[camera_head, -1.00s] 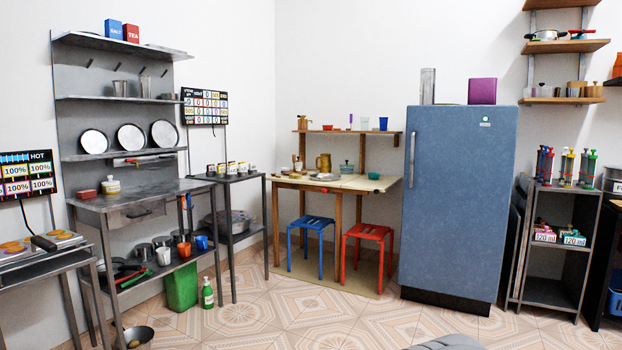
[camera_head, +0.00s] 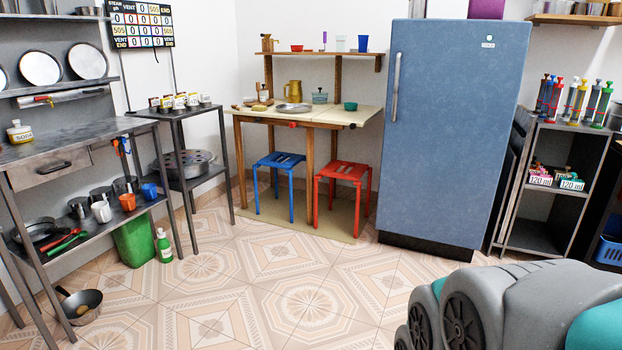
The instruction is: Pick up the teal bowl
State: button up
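A small teal bowl (camera_head: 351,106) sits on the right part of the light wooden table (camera_head: 345,117), near its right back edge. It looks upright and nothing covers it. A teal lidded container (camera_head: 320,98) stands to its left on the same table. My gripper is not in view. Only a grey and teal part of my arm shows at the lower right, well apart from the table.
A red stool (camera_head: 342,170) and a blue stool (camera_head: 279,160) stand under the table's front. The blue fridge (camera_head: 448,140) is close on the table's right. A metal plate (camera_head: 293,108) lies on the table. The tiled floor (camera_head: 290,260) in front is clear.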

aim_at(349, 106)
jog(key=i+l+z, duration=0.2)
jog(key=i, duration=0.4)
jog(key=i+l+z, duration=0.15)
jog(key=i, duration=0.5)
jog(key=i+l+z, duration=0.2)
jog(key=i, duration=0.45)
